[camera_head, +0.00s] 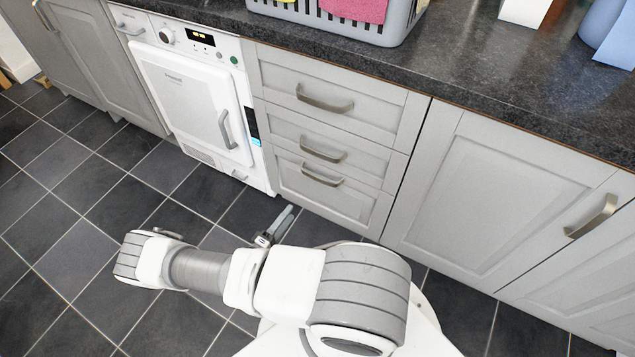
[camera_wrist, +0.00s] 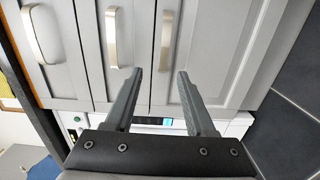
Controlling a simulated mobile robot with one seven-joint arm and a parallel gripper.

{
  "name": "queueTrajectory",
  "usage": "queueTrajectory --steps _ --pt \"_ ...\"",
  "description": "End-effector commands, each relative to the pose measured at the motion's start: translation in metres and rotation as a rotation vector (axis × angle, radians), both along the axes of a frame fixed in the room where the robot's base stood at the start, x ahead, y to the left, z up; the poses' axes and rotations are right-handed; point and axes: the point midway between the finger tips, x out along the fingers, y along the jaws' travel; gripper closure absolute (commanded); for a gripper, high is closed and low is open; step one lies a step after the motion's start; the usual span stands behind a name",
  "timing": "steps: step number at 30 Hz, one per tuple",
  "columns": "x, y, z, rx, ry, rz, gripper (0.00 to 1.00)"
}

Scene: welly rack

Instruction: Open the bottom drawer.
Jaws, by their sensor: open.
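The grey bottom drawer (camera_head: 330,200) is shut, flush with the two drawers above it, and has a curved metal bar handle (camera_head: 322,175) near its top edge. In the wrist view the drawers show turned sideways: the bottom drawer (camera_wrist: 225,50) is rightmost, with its handle (camera_wrist: 165,42) just beyond my fingertips. My gripper (camera_head: 287,217) is low in front of the drawers, near the floor and the white appliance. In the wrist view my gripper (camera_wrist: 159,74) is open and empty, its two fingers apart, with the handle between their lines but not touching them.
The middle drawer (camera_head: 350,150) and top drawer (camera_head: 370,105) are shut, with similar handles. A white appliance (camera_head: 195,85) stands to the left and a cupboard door (camera_head: 490,190) to the right. A grey basket (camera_head: 370,28) sits on the dark worktop. The tiled floor (camera_head: 60,230) at left is clear.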

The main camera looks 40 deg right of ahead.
Motion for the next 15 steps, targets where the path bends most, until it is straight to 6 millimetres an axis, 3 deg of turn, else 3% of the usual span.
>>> queueTrajectory --steps 3,8,15 --pt "-0.004 -0.004 -0.013 -0.013 0.0 0.034 0.45" --pt "-0.001 -0.014 -0.016 -0.017 -0.004 0.043 0.45" --pt "0.015 -0.055 -0.017 -0.016 -0.002 0.039 0.45"
